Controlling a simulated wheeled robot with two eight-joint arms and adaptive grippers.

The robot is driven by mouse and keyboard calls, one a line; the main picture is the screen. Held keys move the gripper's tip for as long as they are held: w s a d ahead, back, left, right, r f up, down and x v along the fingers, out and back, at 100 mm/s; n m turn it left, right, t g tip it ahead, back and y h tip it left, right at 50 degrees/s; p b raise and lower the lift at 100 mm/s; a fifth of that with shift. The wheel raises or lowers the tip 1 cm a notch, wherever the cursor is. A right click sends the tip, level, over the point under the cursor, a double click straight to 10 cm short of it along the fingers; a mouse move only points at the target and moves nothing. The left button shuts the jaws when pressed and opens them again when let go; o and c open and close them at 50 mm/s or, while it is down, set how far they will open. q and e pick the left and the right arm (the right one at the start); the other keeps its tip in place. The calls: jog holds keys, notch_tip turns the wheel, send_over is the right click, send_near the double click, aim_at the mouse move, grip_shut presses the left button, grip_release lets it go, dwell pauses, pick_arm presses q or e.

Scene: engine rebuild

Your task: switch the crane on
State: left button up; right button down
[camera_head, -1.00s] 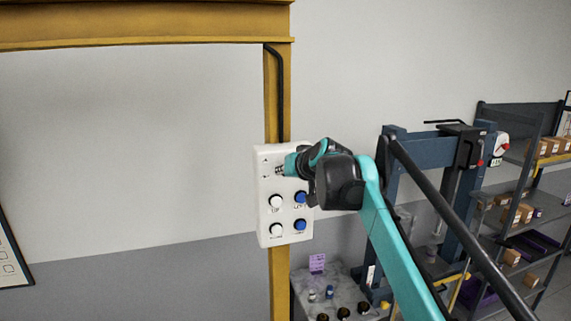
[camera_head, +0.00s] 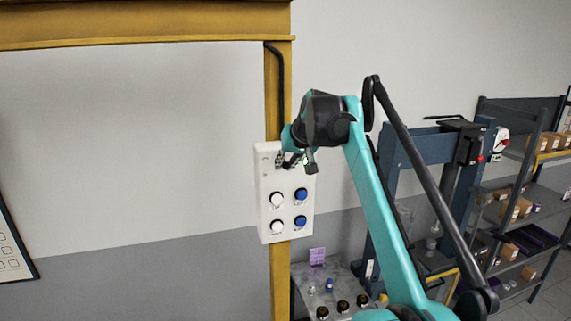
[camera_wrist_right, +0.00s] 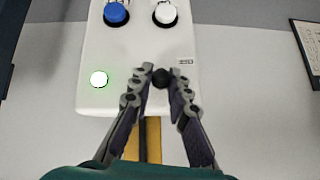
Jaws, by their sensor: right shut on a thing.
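The white control box (camera_head: 264,200) hangs on the yellow crane post, with white and blue push buttons on its lower part. In the right wrist view the box (camera_wrist_right: 130,55) appears with its lower buttons at the top. A small round lamp (camera_wrist_right: 99,78) glows white with a green halo. A dark round knob (camera_wrist_right: 162,77) sits beside it, between the fingertips of my right gripper (camera_wrist_right: 161,72). My right gripper (camera_head: 290,160) is at the upper part of the box, shut on the knob, and hides part of that area in the head view. My left gripper is out of view.
The yellow crane post (camera_head: 276,90) carries a black cable above the box. A bench (camera_head: 340,280) with small bottles stands below right. A blue press frame (camera_head: 400,165) and a shelf with boxes (camera_head: 525,207) stand at the right, behind my arm.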

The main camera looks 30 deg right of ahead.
jog(key=c, duration=1.5)
grip_release()
jog(key=shift+o, duration=0.2)
jog(key=d+v, duration=0.1)
jog(key=v, duration=1.1)
jog(key=shift+a, duration=0.45)
